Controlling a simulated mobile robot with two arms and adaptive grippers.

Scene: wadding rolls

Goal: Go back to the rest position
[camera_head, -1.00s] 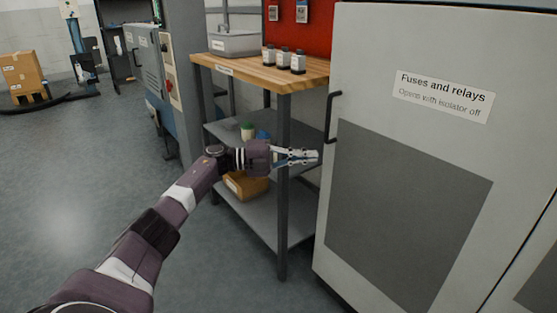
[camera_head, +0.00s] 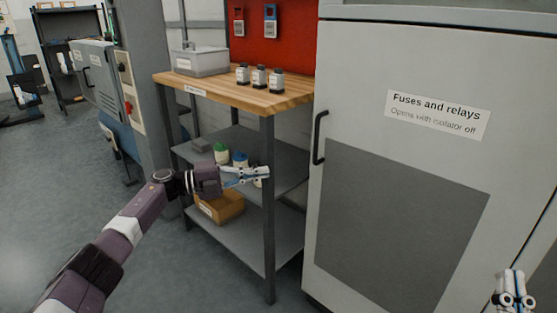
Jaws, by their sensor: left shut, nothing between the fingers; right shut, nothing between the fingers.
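My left gripper (camera_head: 262,174) is shut and empty. It is in front of the shelf unit, left of the cabinet handle and apart from it. My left arm reaches in from the lower left. My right gripper (camera_head: 517,277) shows at the lower right edge, in front of the grey cabinet, with its fingers pointing up. It is shut with nothing in it. Most of my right arm is out of view. The grey cabinet (camera_head: 350,75), labelled "Fuses and relays", has its door closed. Its black handle (camera_head: 317,138) is on the door's left side.
A machine (camera_head: 98,75) stands further left. The floor (camera_head: 45,180) at left is clear.

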